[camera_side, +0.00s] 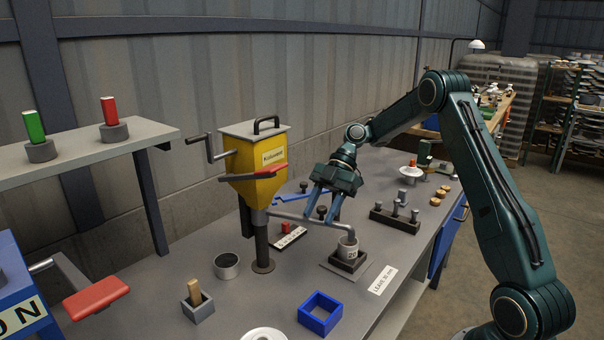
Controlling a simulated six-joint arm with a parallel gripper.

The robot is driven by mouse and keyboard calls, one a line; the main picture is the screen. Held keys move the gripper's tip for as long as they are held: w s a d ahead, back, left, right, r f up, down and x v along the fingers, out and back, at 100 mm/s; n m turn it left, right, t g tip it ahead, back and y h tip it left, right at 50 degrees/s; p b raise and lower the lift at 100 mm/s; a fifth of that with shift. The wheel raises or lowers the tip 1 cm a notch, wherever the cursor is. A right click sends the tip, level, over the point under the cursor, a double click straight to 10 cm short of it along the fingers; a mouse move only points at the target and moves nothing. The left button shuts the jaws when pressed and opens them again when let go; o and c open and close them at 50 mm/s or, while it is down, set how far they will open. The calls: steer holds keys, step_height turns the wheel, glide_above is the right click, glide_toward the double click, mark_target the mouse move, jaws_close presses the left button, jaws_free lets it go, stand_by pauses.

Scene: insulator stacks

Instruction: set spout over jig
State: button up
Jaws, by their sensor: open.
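The yellow hopper (258,170) stands on a dark post at the table's middle. Its grey spout (290,217) reaches right from the hopper's foot and bends down at its end. The bent end appears above a light grey cup (348,252), which sits in a dark square block, seemingly the jig (347,265), on a flat plate. My gripper (321,219) points down at the spout's middle with its two blue fingers apart. The fingers seem to be on or just around the pipe. I cannot tell whether they touch it.
A dark rack (394,220) with several grey pegs stands right of the jig. In front are a blue square frame (320,312), a grey round cup (227,266) and a grey box with a wooden piece (195,297). A red-handled lever (252,174) sticks out from the hopper.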

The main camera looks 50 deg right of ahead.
steer(key=shift+w+a+m+t+h, duration=1.55)
steer(key=shift+a+m+t, duration=2.15)
steer(key=shift+a+m, duration=2.85)
steer(key=shift+w+a+m+t+h, duration=0.7)
steer(key=shift+w+a+m+h, duration=3.55)
steer(key=shift+w, duration=1.8)
steer(key=s+a+r, duration=0.1)
steer(key=s+r, duration=0.3)
steer(key=r, duration=0.4)
steer(key=s+a+r, duration=0.1)
steer(key=s+r, duration=0.4)
steer(key=r, duration=0.3)
steer(key=shift+a+r, duration=0.15)
steer(key=shift+a, duration=0.25)
